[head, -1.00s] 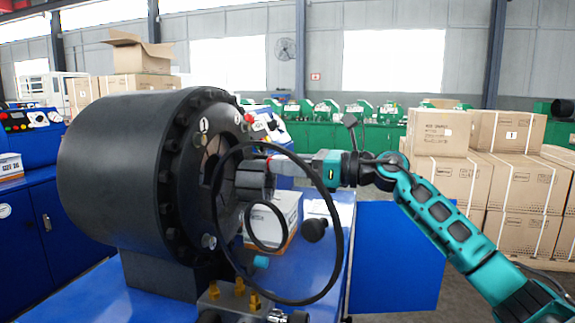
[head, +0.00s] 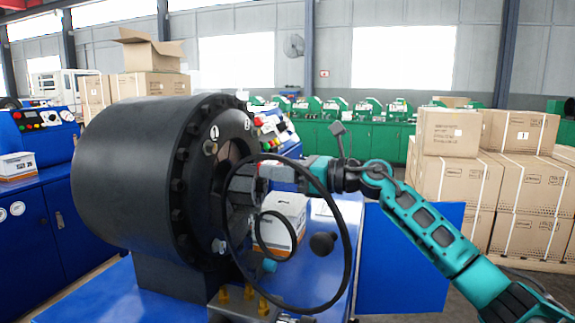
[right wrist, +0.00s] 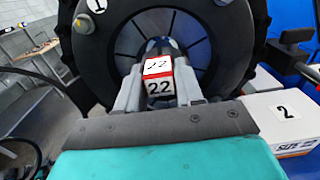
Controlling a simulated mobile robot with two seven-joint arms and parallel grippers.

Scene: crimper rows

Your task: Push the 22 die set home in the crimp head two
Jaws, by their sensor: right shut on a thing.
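The crimp head (head: 130,180) is a big black bolted cylinder at the left in the head view. Its round mouth faces right, and a label "1" shows on its face. The 22 die set (head: 241,186) is a dark grey block at the mouth, partly inside it. In the right wrist view its red and white tag (right wrist: 158,86) reads 22, with segmented jaws behind it. My right gripper (head: 265,172) is shut on the die set from the right; its fingers (right wrist: 158,92) flank the tag. How deep the die set sits is hidden. My left gripper is not in view.
A black hose loop (head: 345,235) hangs in front of the mouth. A white box (head: 285,222) stands behind it; a box marked 2 (right wrist: 283,122) shows in the right wrist view. Brass fittings (head: 248,293) stand below the mouth. Cartons (head: 450,190) are stacked at right.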

